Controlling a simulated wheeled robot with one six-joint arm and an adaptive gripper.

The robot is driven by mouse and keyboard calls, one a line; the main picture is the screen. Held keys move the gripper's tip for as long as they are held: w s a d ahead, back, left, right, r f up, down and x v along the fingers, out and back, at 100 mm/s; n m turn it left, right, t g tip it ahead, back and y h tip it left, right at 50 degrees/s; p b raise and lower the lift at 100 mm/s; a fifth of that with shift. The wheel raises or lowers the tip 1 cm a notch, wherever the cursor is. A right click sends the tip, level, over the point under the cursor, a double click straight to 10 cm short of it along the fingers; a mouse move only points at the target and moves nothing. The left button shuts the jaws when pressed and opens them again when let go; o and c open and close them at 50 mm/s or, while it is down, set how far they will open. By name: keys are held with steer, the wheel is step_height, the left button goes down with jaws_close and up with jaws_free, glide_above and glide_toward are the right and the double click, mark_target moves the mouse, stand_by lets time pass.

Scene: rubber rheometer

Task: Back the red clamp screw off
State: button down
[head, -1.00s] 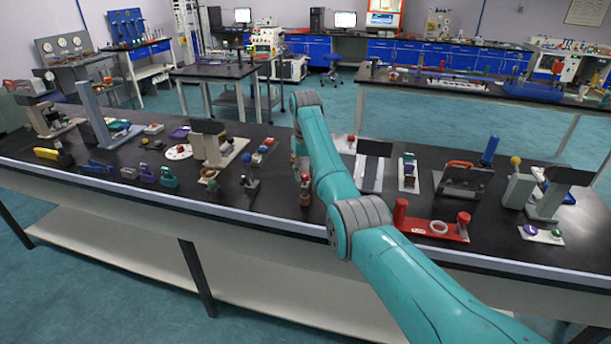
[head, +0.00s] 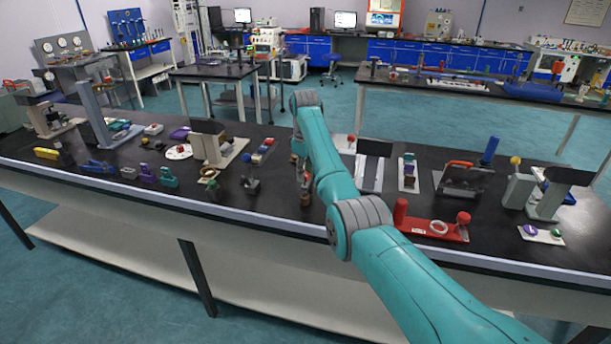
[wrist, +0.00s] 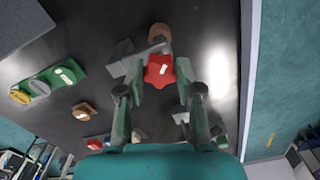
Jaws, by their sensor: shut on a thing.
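In the wrist view the red clamp screw (wrist: 157,71) is a star-shaped knob with a pale mark on top. It sits beside a grey metal body (wrist: 126,60), with a brown round part (wrist: 160,34) just beyond it. My gripper (wrist: 159,84) has one finger on each side of the red knob and is shut on it. In the head view my gripper (head: 304,180) is low over the front of the black bench, partly hidden by my own arm. The knob is hard to make out there.
The black bench (head: 285,205) is crowded. A red stand with a white ring (head: 435,229) stands right of my arm. A small dark clamp (head: 250,184) stands left of the gripper. In the wrist view a green block (wrist: 48,82) and brown knob (wrist: 84,111) lie left.

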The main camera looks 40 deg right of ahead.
steer(key=shift+n, duration=0.5)
steer(key=n, duration=0.4)
steer(key=shift+n, duration=0.3)
steer(key=shift+f, duration=0.1)
steer(key=n, duration=0.4)
steer(key=shift+n, duration=0.3)
steer(key=c, duration=0.9)
jaws_free()
